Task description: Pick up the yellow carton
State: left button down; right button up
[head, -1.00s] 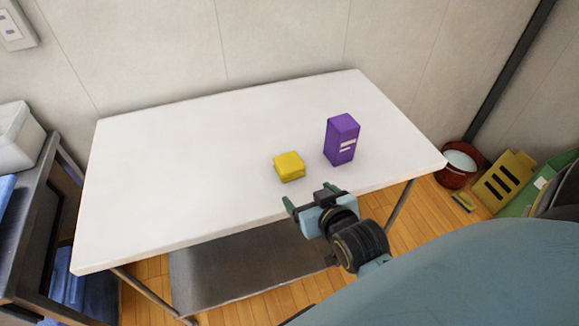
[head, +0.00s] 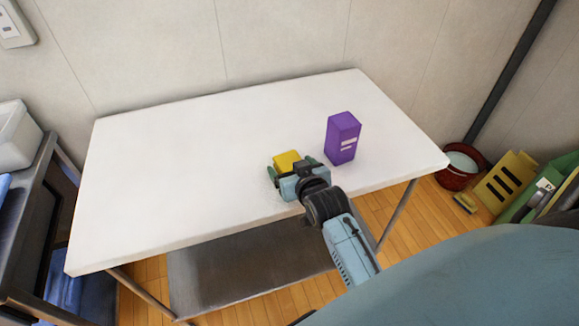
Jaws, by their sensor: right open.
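The yellow carton (head: 287,158) is a small low block on the white table, right of the middle. My right gripper (head: 290,168) is open at the carton's near side, its green-tipped fingers to the left and right of it. The gripper hides the carton's lower front, so I cannot tell whether the fingers touch it. My left gripper is not in view.
A tall purple carton (head: 342,138) stands upright just right of the gripper. The rest of the white table (head: 170,180) is clear. A dark shelf unit (head: 40,210) stands at the left. A red bucket (head: 458,177) is on the floor at the right.

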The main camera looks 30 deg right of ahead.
jog(key=shift+x, duration=1.05)
jog(key=shift+s, duration=0.1)
jog(key=c, duration=1.1)
jog(key=shift+o, duration=0.2)
